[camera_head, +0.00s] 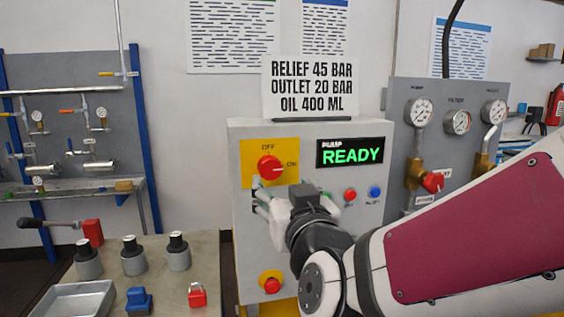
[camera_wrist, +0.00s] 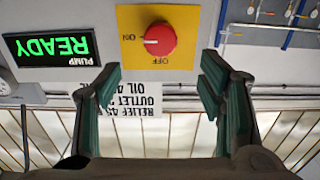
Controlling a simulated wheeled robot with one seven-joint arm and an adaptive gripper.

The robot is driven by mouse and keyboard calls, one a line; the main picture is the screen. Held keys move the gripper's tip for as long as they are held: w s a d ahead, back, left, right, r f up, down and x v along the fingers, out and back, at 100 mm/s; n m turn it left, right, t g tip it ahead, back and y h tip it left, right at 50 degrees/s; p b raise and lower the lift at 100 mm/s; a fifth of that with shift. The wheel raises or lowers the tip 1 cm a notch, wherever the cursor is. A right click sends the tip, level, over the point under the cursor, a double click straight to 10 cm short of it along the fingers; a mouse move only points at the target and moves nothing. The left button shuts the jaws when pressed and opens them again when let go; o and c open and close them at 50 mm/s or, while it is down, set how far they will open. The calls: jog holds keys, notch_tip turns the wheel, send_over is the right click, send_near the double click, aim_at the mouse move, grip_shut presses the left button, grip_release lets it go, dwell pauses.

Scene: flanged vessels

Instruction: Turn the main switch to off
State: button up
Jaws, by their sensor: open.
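The main switch (camera_head: 270,167) is a round red knob on a yellow plate (camera_head: 249,150), at the upper left of the grey pump cabinet. Its white mark points right, to ON; OFF is printed above it. My gripper (camera_head: 260,197) is just below the knob in the head view, open, with nothing in its jaws. The wrist view is upside down. There the knob (camera_wrist: 160,40) is beyond the fingertips and between their lines, with the mark toward ON. My gripper (camera_wrist: 160,75) shows its two green-padded fingers wide apart, not touching the knob.
The cabinet also has a READY display (camera_head: 350,152), a red button (camera_head: 350,194), a blue button (camera_head: 375,192) and a lower red button on yellow (camera_head: 271,283). A sign (camera_head: 310,87) stands on top. A bench (camera_head: 205,250) with several parts is at left; a gauge panel (camera_head: 455,95) is at right.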

aim_at(271, 169)
jog(key=b+x, duration=0.2)
jog(key=x, duration=0.9)
jog(key=shift+w+b, duration=0.1)
jog(key=shift+b, duration=0.3)
jog(key=c, duration=1.2)
